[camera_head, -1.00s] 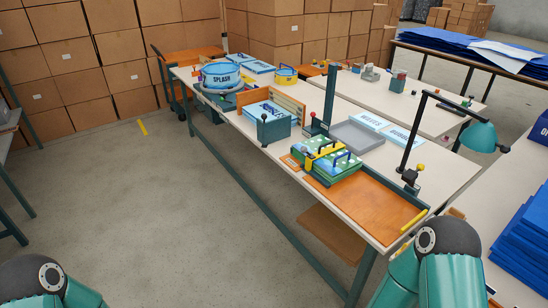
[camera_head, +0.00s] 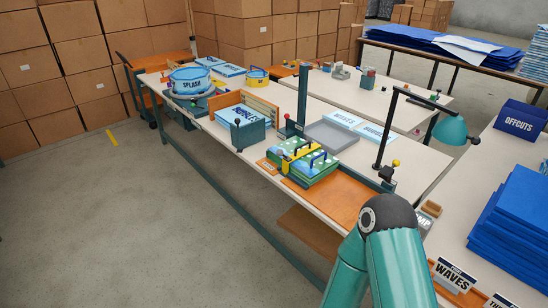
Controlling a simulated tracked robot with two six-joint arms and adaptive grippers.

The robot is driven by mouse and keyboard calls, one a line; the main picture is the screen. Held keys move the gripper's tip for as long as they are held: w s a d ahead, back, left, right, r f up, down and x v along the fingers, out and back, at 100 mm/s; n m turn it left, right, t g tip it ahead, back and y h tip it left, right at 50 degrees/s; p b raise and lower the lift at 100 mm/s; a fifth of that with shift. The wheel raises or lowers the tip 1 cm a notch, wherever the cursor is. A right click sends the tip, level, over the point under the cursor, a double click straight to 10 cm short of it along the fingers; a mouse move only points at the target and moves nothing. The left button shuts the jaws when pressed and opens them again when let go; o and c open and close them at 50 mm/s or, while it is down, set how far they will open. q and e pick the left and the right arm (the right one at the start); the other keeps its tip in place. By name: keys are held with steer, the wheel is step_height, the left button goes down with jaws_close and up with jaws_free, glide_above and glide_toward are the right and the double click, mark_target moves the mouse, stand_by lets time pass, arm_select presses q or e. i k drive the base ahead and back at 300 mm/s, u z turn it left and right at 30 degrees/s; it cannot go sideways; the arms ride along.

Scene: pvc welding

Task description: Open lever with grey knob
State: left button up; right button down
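Several small ball-topped levers stand along the long workbench (camera_head: 330,100). One with a dark knob (camera_head: 238,122) is at the front corner of the teal box near the middle of the bench. It is too small to tell whether that knob is grey or black. A post with a red knob (camera_head: 287,116) stands beside the tall teal column. A lever with a yellow knob (camera_head: 396,162) is near the lamp's foot. Neither gripper is in view. Only a teal link of my own arm shows at bottom right, apart from the levers.
A green and blue block with yellow clamps (camera_head: 304,163) sits by an orange board (camera_head: 335,197). A desk lamp (camera_head: 449,130) overhangs the bench's right end. Blue sheets (camera_head: 512,220) and an offcuts bin (camera_head: 520,120) are at right. The floor (camera_head: 120,210) at left is clear.

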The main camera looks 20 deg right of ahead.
mark_target(280, 152)
steer(key=i, duration=1.55)
steer(key=z, duration=0.05)
